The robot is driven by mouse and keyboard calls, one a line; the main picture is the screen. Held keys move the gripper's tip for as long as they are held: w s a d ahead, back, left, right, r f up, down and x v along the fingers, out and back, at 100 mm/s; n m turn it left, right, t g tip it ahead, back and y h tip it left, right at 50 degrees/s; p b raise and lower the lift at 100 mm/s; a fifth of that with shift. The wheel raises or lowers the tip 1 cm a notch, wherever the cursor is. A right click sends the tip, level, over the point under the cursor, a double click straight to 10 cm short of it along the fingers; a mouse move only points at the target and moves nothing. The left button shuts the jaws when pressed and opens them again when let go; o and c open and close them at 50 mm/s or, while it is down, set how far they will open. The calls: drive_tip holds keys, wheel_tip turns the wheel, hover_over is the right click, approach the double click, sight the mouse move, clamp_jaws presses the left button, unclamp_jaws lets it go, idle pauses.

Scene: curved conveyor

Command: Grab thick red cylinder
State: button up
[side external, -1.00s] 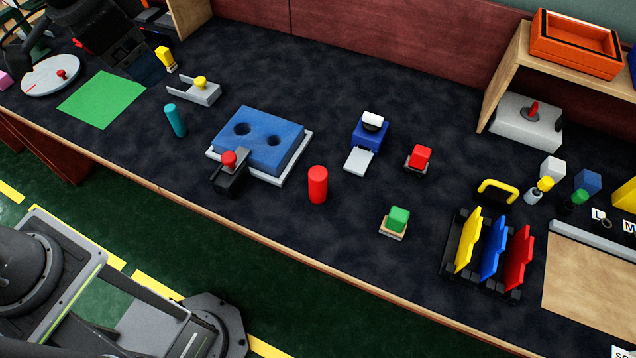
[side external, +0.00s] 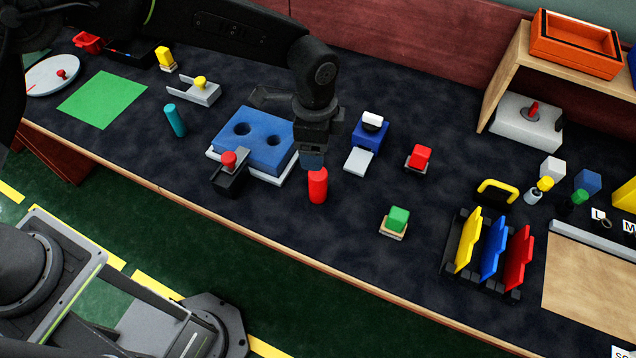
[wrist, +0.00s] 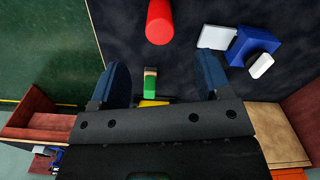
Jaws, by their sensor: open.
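The thick red cylinder (side external: 317,187) stands upright on the dark table, right of the blue block with two holes (side external: 243,130). My gripper (side external: 312,160) is just above and behind the cylinder in the side view, its fingertips overlapping the cylinder's top edge in the picture. In the wrist view the red cylinder (wrist: 159,22) shows at the top, beyond the two blue fingers. My gripper (wrist: 162,85) is open there, and no object is held between the fingers. Whether a finger touches the cylinder cannot be told.
A blue device with a white knob (side external: 372,122) stands to the right, near a red button (side external: 420,157) and a green button (side external: 398,219). The teal cylinder (side external: 175,120) stands farther left. The table in front of the cylinder is clear.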

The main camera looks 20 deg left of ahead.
sight(318, 173)
wheel_tip(318, 173, down, 6)
drive_tip(key=shift+f, duration=0.2)
drive_tip(key=shift+d+f, duration=0.15)
drive_tip(key=shift+f, duration=1.2)
drive_tip(key=shift+d+f, duration=0.15)
drive_tip(key=shift+f, duration=1.2)
drive_tip(key=shift+c, duration=0.2)
drive_tip(key=c, duration=1)
drive_tip(key=shift+r, duration=0.15)
